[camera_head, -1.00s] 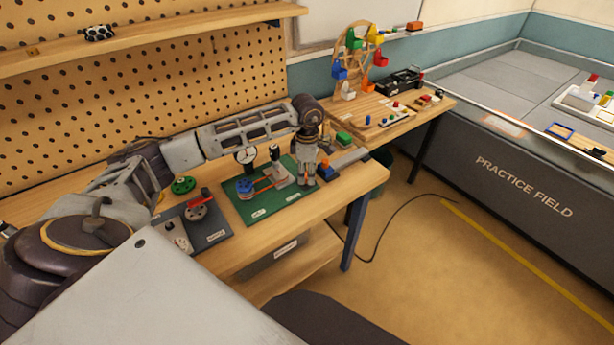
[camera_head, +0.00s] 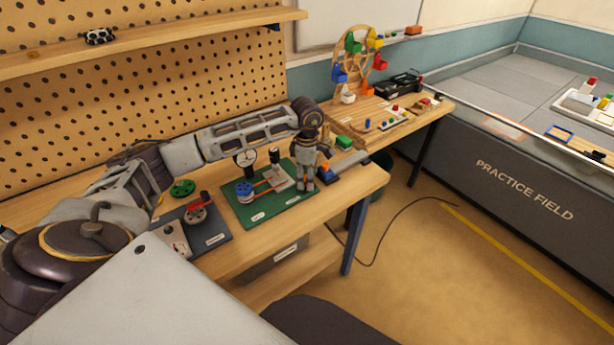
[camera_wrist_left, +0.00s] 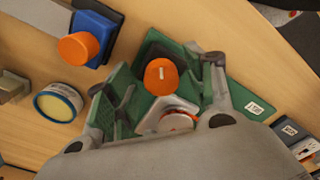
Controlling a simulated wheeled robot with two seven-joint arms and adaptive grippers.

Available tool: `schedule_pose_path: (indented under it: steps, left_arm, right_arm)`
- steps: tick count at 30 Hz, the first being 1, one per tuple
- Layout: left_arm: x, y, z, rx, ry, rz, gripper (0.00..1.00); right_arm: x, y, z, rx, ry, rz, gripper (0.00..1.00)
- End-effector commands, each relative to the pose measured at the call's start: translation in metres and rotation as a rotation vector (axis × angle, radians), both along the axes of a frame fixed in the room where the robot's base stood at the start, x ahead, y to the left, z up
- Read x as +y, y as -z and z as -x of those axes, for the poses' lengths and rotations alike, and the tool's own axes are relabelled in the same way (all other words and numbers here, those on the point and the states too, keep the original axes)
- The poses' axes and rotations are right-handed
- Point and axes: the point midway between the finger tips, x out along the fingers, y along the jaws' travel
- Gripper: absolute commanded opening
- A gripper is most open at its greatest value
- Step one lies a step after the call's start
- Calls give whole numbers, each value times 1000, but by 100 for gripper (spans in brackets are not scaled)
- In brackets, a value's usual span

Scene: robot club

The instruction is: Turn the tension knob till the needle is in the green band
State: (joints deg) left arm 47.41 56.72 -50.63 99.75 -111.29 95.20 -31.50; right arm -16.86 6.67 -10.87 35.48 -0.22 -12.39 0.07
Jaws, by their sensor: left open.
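A green board (camera_head: 262,216) on the workbench carries a blue pulley (camera_head: 245,192), a grey bracket and a round white gauge (camera_head: 245,158). The gauge's needle and bands are too small to read. In the left wrist view an orange knob (camera_wrist_left: 160,77) with a white mark is on the green board (camera_wrist_left: 240,98). My left gripper (camera_head: 305,188) is over the board's right end. In its wrist view the open fingers (camera_wrist_left: 157,82) stand either side of the orange knob; contact is unclear.
A blue block with an orange cylinder (camera_wrist_left: 82,47) and a yellow-topped round tin (camera_wrist_left: 58,102) lie beside the board. A dark panel (camera_head: 207,238) with a red-handled part is left of it. A toy wheel (camera_head: 352,62) stands at the back. The front bench strip is clear.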

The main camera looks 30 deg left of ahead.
Motion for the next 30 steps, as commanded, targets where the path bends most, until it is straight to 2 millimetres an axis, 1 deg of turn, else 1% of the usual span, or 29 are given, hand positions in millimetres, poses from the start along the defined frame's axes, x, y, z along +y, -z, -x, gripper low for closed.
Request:
schedule_pose_path:
  steps: [3,8,11,17,24,30]
  left_arm:
    - [0,0,0,1,0,0,54]
    - [0,-5,0,0,0,0,54]
    - [0,-13,0,1,1,0,54]
    - [0,-37,0,-1,0,0,54]
    - [0,-73,0,-2,0,0,54]
    - [0,-100,0,-1,0,0,54]
  right_arm:
    - [-3,-1,-13,-13,-2,3,40]
    - [-4,-1,-11,-11,-2,4,40]
    - [-4,-1,-11,-11,-2,4,40]
    - [-4,-1,-10,-11,-2,5,40]
    - [-4,-1,-10,-10,-2,5,40]
    - [-5,-1,-10,-10,-2,5,40]
